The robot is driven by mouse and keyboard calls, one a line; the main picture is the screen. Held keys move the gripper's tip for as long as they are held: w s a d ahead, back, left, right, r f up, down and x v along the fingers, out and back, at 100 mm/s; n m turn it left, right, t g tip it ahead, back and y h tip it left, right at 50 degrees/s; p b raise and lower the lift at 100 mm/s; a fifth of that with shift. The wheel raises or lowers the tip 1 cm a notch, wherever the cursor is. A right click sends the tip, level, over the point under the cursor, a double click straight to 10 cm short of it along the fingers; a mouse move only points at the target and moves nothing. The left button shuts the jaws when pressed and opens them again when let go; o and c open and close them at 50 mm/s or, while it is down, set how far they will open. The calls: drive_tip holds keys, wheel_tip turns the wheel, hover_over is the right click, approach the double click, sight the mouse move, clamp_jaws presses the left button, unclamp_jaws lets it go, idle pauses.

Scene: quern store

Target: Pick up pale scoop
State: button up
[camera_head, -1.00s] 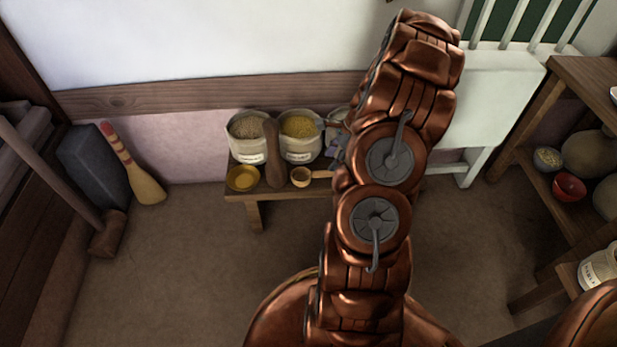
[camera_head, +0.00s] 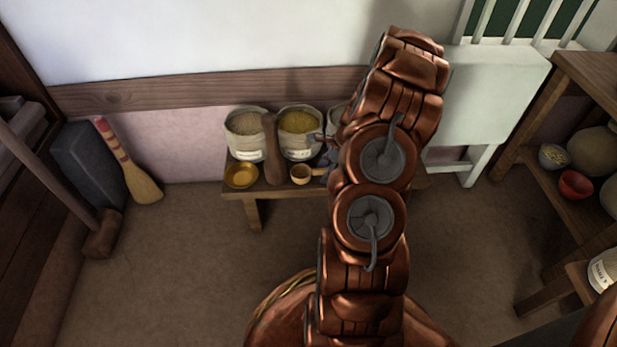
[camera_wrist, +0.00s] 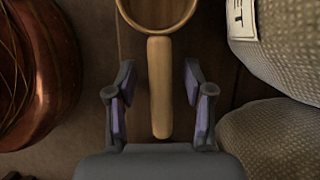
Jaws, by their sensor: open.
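The pale scoop (camera_head: 300,174) lies on the low wooden bench in the head view, its cup to the left and its handle reaching right toward my gripper. In the wrist view its round cup (camera_wrist: 158,10) is cut by the top edge. Its pale handle (camera_wrist: 160,88) runs straight down between the fingers. My gripper (camera_wrist: 157,95) is open, with one finger on each side of the handle and a gap on both sides. In the head view my gripper (camera_head: 325,156) is partly hidden behind my arm.
Grain sacks (camera_head: 247,146) and (camera_head: 298,148) stand behind the scoop; a labelled sack (camera_wrist: 275,45) is close to the right finger. A brown wooden tool (camera_head: 271,150) leans left of the scoop, beside a yellow dish (camera_head: 241,175). The bench (camera_head: 254,195) has clear floor in front.

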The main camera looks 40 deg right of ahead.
clamp_jaws()
idle(0.3)
drive_tip(key=shift+r, duration=0.1)
